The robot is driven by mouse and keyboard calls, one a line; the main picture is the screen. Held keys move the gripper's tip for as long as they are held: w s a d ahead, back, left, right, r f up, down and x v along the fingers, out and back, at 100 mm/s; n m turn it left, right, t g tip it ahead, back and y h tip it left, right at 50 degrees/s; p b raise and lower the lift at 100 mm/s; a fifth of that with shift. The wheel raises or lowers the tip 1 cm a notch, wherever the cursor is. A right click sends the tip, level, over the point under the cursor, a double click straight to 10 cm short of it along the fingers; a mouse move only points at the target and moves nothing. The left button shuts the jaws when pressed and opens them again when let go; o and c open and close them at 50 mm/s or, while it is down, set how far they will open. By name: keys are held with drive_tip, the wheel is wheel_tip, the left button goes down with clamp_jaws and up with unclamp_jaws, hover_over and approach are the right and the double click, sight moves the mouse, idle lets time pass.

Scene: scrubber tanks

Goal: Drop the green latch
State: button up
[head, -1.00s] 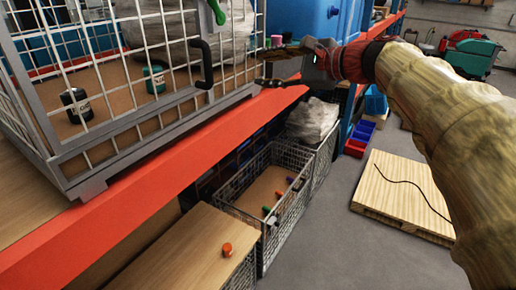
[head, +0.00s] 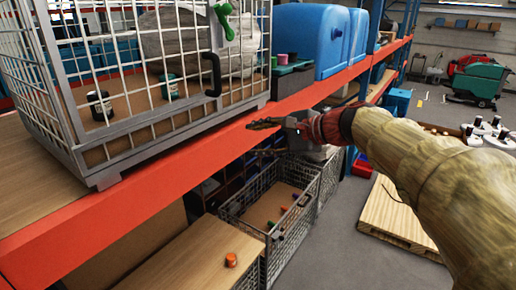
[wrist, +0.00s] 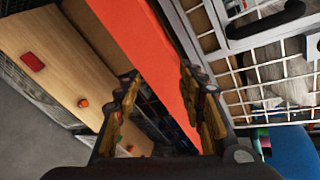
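The green latch (head: 224,22) is at the top of the head view, on the front of a white wire cage (head: 108,141). I cannot make out the latch in the wrist view.
The orange beam (head: 150,154) runs along the shelf edge under the cage. Black (head: 99,105) and green (head: 168,86) containers stand inside the cage. Blue tanks (head: 310,40) stand to its right. Below are a wire basket (head: 262,215) and a wooden board with an orange cap (head: 231,260).

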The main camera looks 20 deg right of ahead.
drive_tip(key=shift+a+f, duration=0.4)
drive_tip(key=shift+a, duration=0.1)
